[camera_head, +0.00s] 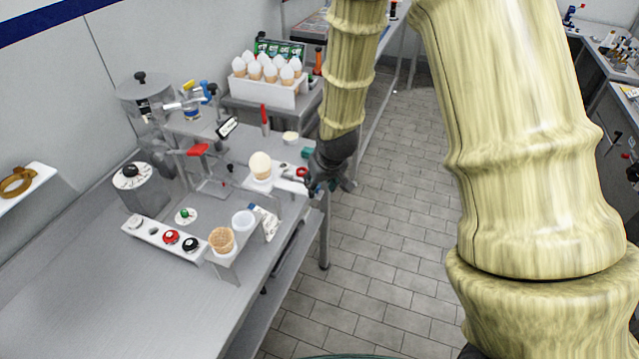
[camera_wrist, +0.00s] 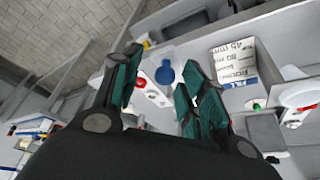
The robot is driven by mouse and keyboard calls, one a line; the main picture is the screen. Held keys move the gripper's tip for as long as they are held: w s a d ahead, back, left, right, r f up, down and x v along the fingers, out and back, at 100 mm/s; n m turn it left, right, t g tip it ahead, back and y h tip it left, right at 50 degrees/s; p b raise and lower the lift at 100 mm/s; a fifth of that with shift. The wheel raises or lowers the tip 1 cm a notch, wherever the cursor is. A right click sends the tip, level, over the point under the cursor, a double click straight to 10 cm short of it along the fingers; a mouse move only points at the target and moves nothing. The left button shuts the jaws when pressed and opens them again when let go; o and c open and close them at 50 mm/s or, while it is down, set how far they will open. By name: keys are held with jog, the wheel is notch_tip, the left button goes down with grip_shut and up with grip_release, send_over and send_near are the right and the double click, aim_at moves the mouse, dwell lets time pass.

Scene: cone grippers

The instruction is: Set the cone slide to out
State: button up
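My gripper (camera_head: 330,187) hangs at the right edge of the steel counter, pointing down. In the wrist view its teal-padded fingers (camera_wrist: 160,82) are spread apart with nothing held between them. A round blue knob (camera_wrist: 165,74) on a small grey plate shows between and beyond the fingers, apart from them. A white strip with a red knob (camera_wrist: 138,82) lies close by the left finger. In the head view a red knob (camera_head: 301,172) sits on a white strip just left of my gripper. I cannot tell which part is the cone slide or how it is set.
A pale-topped cone (camera_head: 260,164) stands left of my gripper. A waffle cone (camera_head: 222,240) and white cup (camera_head: 243,222) stand in a front holder. A box of cones (camera_head: 268,88) is behind. The tiled floor (camera_head: 370,240) is clear.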

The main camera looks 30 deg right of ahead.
jog(key=shift+a, duration=0.2)
jog(key=v, duration=1.2)
jog(key=shift+d, duration=0.15)
jog(key=shift+w, duration=0.1)
dwell(0.4)
jog(key=s+a+f+g+b, duration=0.1)
jog(key=s+f, duration=0.3)
jog(key=f, duration=0.5)
jog(key=s+a+f+g+b, duration=0.1)
jog(key=s+a+f, duration=0.15)
jog(key=f, duration=0.65)
jog(key=s+a+f+b, duration=0.15)
jog(key=s+f, duration=0.35)
jog(key=f, duration=0.5)
jog(key=s+a+f+g+b, duration=0.1)
jog(key=s+f+g+b, duration=0.1)
jog(key=s+f, duration=1.4)
jog(key=s+b, duration=0.1)
jog(key=s, duration=0.1)
jog(key=shift+s+a+f+g, duration=0.3)
jog(key=shift+f, duration=0.05)
